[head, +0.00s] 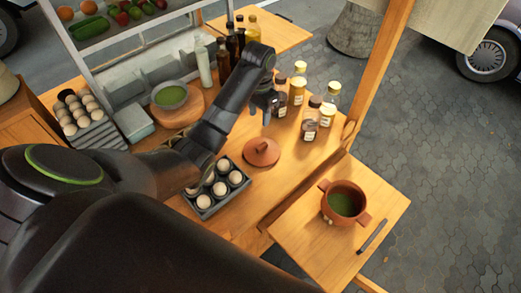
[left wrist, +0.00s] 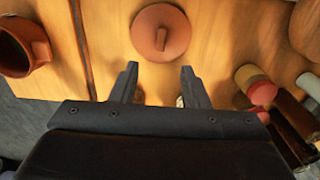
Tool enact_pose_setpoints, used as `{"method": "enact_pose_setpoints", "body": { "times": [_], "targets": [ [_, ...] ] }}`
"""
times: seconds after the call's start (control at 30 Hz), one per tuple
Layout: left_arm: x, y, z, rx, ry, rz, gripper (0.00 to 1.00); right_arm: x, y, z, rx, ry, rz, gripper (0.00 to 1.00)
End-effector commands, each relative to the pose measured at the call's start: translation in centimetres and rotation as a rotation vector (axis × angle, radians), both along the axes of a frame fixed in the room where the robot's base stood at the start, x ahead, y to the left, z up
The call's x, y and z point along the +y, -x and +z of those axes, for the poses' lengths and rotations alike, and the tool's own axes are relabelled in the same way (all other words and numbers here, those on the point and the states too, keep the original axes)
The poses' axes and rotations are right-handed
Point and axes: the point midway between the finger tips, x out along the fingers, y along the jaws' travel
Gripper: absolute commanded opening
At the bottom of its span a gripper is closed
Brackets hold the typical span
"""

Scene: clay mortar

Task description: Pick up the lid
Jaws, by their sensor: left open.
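The round terracotta lid (head: 262,152) with a raised handle lies on the wooden counter. In the left wrist view the lid (left wrist: 148,42) is just past the fingertips, centred between them. My left gripper (head: 266,112) is open and empty above the counter, behind the lid in the head view. Its two fingers (left wrist: 157,72) are apart and show clearly in the left wrist view. A clay pot (head: 326,208) with two side handles and green contents stands uncovered on the lower side board. Part of the pot (left wrist: 40,48) shows in the left wrist view. My right gripper is not seen.
Several jars and bottles (head: 297,91) stand behind and right of the left gripper. A grey egg tray (head: 204,203) sits left of the lid. A green bowl (head: 170,96) is further left. A dark stick (head: 372,237) lies beside the pot. The counter right of the lid is clear.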

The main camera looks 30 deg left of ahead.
Motion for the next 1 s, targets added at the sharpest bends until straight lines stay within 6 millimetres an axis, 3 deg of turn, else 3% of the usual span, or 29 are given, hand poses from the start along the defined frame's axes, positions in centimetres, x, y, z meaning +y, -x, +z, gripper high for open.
{"method": "enact_pose_setpoints", "body": {
  "times": [0.03, 0.17, 0.47, 0.7, 0.83, 1.0],
  "targets": [
    [0.0, 0.0, -1.2, -0.001, 0.000, 0.000, 0.42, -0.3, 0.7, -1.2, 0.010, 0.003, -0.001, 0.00],
    [0.0, -0.1, -2.7, -0.001, 0.000, 0.000, 0.42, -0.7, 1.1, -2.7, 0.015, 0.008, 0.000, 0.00],
    [0.0, -0.1, -6.1, -0.001, 0.000, 0.000, 0.42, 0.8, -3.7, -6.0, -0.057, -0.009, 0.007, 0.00],
    [0.0, -0.1, -9.0, -0.001, 0.000, 0.000, 0.42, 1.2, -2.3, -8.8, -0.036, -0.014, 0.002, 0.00],
    [-0.1, -0.1, -10.2, 0.002, 0.002, 0.000, 0.42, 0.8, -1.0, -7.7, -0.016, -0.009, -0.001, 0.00],
    [-0.1, -0.3, -11.5, 0.002, 0.002, 0.000, 0.42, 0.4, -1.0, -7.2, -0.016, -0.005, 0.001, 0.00]
  ]
}}
